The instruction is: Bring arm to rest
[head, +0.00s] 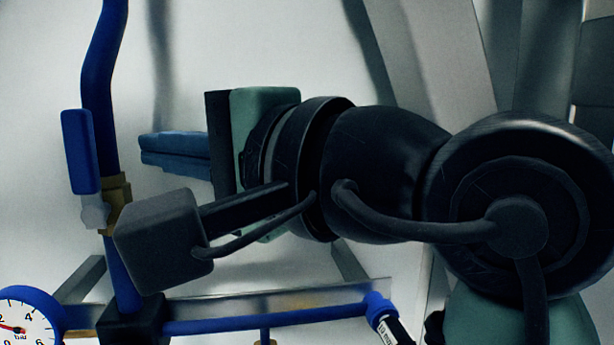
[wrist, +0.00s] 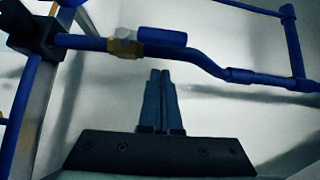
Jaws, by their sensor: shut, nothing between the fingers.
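My gripper (head: 143,150) shows in the head view with its blue fingers pointing left, towards a pale wall. The fingers lie together with nothing between them. In the wrist view my gripper (wrist: 160,75) also shows shut, the two fingers side by side and empty. The fingertips are apart from the blue pipe in the head view, which stands to their left. My dark arm reaches in from the right of the head view.
A blue pipe (head: 101,65) with a blue-handled valve (head: 80,150) rises at the left. A pressure gauge (head: 22,320) is at the lower left. A metal frame bar (head: 270,302) runs along the bottom. The same pipework (wrist: 205,62) crosses the wrist view beyond the fingers.

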